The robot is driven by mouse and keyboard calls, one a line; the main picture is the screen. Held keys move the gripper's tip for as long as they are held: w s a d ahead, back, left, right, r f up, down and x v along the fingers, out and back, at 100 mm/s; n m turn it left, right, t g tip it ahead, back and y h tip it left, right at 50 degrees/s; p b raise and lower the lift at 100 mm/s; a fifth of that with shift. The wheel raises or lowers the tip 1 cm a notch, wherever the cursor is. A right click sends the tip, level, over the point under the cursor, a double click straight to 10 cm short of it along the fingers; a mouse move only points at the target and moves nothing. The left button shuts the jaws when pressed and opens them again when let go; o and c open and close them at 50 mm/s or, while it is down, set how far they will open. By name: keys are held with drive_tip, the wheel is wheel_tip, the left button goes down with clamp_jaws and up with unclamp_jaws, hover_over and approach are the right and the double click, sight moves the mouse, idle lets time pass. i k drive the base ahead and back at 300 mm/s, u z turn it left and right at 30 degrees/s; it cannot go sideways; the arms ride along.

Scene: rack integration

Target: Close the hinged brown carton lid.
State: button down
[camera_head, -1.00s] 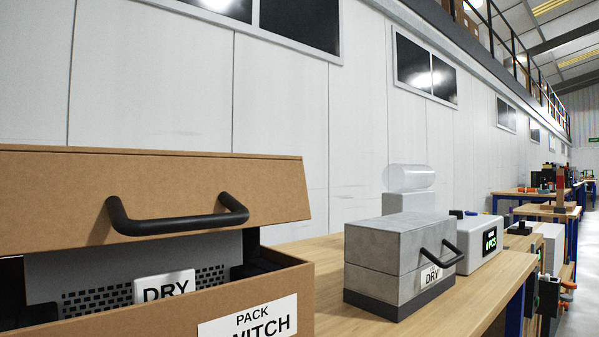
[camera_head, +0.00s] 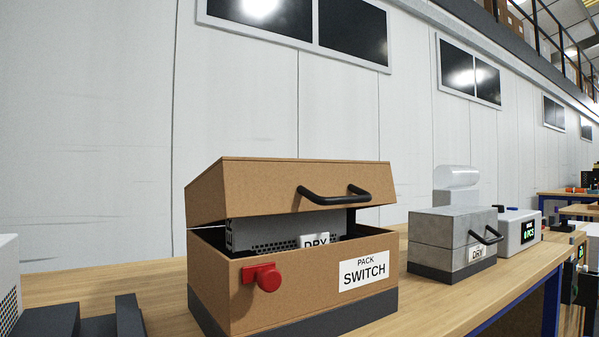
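The brown carton (camera_head: 225,290) stands on the wooden bench with a dark grey base. Its hinged brown lid (camera_head: 250,190) is partly open, tilted up with a clear gap above the carton's front wall. A black bar handle (camera_head: 333,194) is on the lid's front face. The front wall carries a red latch-like knob (camera_head: 266,278) and a "PACK SWITCH" label (camera_head: 364,271). My gripper is not in view.
A grey lidded box (camera_head: 440,241) with black handles stands right of the carton, with a white display device (camera_head: 518,231) beyond it. Dark grey blocks (camera_head: 130,315) and a white case (camera_head: 8,280) are at the left. Bare wooden bench (camera_head: 100,283) lies between.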

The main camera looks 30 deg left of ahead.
sight(231, 187)
drive_tip(key=k, duration=0.4)
drive_tip(key=u, duration=0.7)
